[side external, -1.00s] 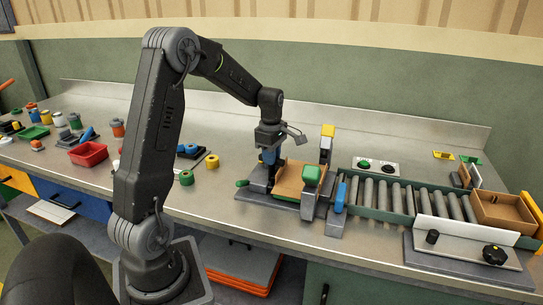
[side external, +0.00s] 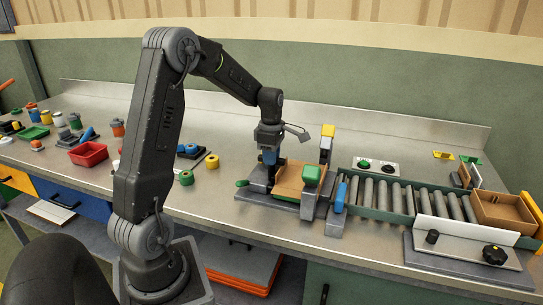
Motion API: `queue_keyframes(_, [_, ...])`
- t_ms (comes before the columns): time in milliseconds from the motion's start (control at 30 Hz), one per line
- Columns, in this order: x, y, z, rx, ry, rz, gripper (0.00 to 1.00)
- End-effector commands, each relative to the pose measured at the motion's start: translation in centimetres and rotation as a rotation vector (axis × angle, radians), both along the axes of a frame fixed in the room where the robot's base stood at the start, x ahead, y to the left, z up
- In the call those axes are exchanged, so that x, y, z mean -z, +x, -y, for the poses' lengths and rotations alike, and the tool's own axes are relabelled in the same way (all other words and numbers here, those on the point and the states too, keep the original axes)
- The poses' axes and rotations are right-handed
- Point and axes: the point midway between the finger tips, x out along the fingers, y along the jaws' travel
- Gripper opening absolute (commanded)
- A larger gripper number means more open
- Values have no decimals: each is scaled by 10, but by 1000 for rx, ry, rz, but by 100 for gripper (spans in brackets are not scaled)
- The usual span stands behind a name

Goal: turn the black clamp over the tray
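A tan tray (side external: 288,181) sits in a grey fixture (side external: 283,203) near the middle of the bench. My gripper (side external: 270,167) points down at the fixture's back left, beside the tray. A blue part shows at its lower end, and its fingertips are too small and covered to read. I cannot make out a black clamp for certain; it may be hidden at my gripper. A green-ended part (side external: 311,175) stands at the tray's front right, and a yellow-topped post (side external: 328,131) stands behind it. A green handle (side external: 242,183) sticks out at the fixture's left.
A roller conveyor (side external: 395,196) runs right from the fixture, with a blue-topped stop (side external: 341,194) at its near end and a brown box (side external: 503,211) at its far end. A green-and-white button box (side external: 376,165) stands behind. Spools and a red bin (side external: 88,154) lie left.

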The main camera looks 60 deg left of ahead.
Motion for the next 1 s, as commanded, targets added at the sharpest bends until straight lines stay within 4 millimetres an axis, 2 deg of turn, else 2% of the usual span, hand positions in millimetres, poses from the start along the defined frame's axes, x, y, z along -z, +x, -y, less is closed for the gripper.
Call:
queue_keyframes(33, [0,0,0,1,0,0,30])
queue_keyframes(200, [0,0,0,2,0,0,45])
queue_keyframes(433, [-1,0,0,3,0,0,45])
queue_keyframes(567, [-10,1,0,3,1,3,45])
queue_keyframes(667, [-26,1,0,3,4,5,45])
queue_keyframes(1000, [-100,1,0,3,3,4,45])
